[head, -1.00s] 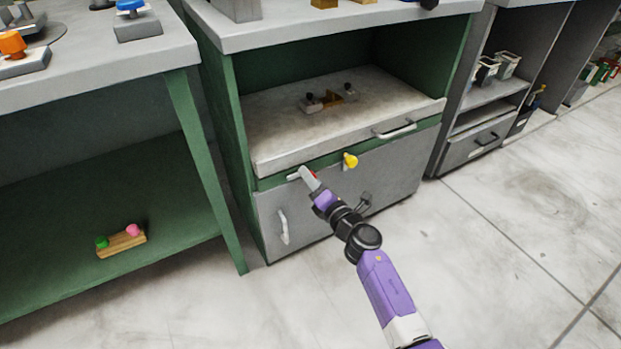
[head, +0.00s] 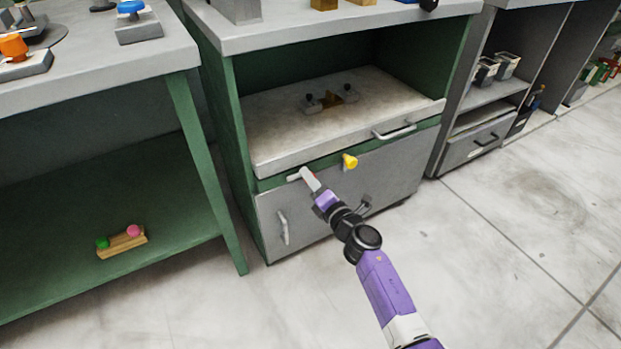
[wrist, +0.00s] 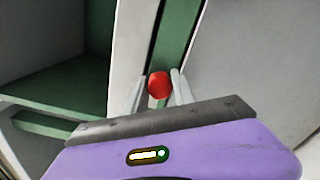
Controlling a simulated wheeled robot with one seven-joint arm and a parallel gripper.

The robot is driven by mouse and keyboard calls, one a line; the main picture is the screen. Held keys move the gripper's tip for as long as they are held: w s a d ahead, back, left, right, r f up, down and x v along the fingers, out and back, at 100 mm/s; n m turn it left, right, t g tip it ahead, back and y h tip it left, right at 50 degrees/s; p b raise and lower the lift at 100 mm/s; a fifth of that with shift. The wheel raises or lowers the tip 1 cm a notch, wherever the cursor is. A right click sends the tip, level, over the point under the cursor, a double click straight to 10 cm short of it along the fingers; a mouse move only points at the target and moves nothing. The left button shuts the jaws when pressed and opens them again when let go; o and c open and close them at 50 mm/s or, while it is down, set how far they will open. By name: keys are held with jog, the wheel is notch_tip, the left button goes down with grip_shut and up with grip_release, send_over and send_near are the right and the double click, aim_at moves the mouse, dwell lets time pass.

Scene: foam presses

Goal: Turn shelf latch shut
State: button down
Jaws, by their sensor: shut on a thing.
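A red knob (wrist: 159,85) is between the two fingers of my gripper (wrist: 160,78) in the wrist view, with a finger against each side. My gripper (head: 309,179) is shut on it at the green front rail (head: 330,160) under the pull-out shelf (head: 285,135). In the head view my fingers mostly hide the knob, so I cannot tell how the latch is turned. A yellow knob (head: 349,161) sits on the same rail to the right, apart from my gripper.
The shelf carries a small fixture (head: 331,100) and has a white handle (head: 395,132). A grey cabinet front (head: 385,175) with a vertical handle (head: 283,228) is below. A green bench (head: 110,200) stands left. The floor at right is clear.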

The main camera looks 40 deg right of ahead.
jog(key=shift+a+f, duration=0.1)
jog(key=m+p, duration=0.2)
jog(key=m, duration=0.1)
jog(key=shift+m, duration=0.4)
jog(key=m+p, duration=0.3)
jog(key=m, duration=0.1)
jog(key=shift+m, duration=0.3)
jog(key=m+p, duration=0.2)
jog(key=m, duration=0.2)
jog(key=shift+a+p, duration=0.1)
jog(key=shift+p, duration=0.2)
jog(key=shift+m+p, duration=0.85)
jog(key=shift+m, duration=1.25)
jog(key=c, duration=1.1)
grip_release()
jog(key=shift+o, duration=0.2)
